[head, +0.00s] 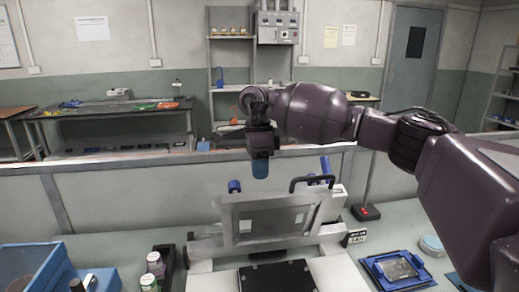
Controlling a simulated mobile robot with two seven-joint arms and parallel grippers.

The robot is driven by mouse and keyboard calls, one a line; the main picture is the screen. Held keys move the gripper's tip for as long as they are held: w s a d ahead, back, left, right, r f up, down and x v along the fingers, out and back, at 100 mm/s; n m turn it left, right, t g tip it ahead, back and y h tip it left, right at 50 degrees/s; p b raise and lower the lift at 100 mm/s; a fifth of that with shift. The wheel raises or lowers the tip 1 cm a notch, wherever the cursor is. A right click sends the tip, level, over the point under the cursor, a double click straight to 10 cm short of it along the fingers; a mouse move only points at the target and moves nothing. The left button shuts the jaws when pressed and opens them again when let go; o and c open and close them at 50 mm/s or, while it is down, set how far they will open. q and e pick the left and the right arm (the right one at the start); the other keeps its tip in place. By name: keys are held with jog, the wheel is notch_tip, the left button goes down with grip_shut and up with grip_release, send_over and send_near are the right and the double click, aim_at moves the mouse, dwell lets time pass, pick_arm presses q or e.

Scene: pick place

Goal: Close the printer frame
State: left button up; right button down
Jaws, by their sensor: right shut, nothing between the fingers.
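The printer frame (229,222) is a grey metal frame with an open middle. It stands raised and tilted over the printer's base on the bench, with a dark flat plate (277,278) below in front. A black handle (311,182) sticks up at the frame's upper right. My right arm reaches in from the right. Its gripper (260,168) is shut and empty, blue fingertips pointing down, above the frame's top edge and left of the handle. It appears apart from the frame, though depth is hard to judge. My left gripper is not in view.
Small bottles (154,266) and a blue bin (28,262) stand at the left. A blue tray (373,266), a round tin (431,245) and a red-buttoned box (366,211) are at the right. A low partition (130,198) runs behind the bench.

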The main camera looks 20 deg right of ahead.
jog(key=s, duration=0.2)
jog(key=s+a+f, duration=0.1)
jog(key=shift+s+p, duration=0.25)
jog(key=shift+p, duration=0.1)
dwell(0.3)
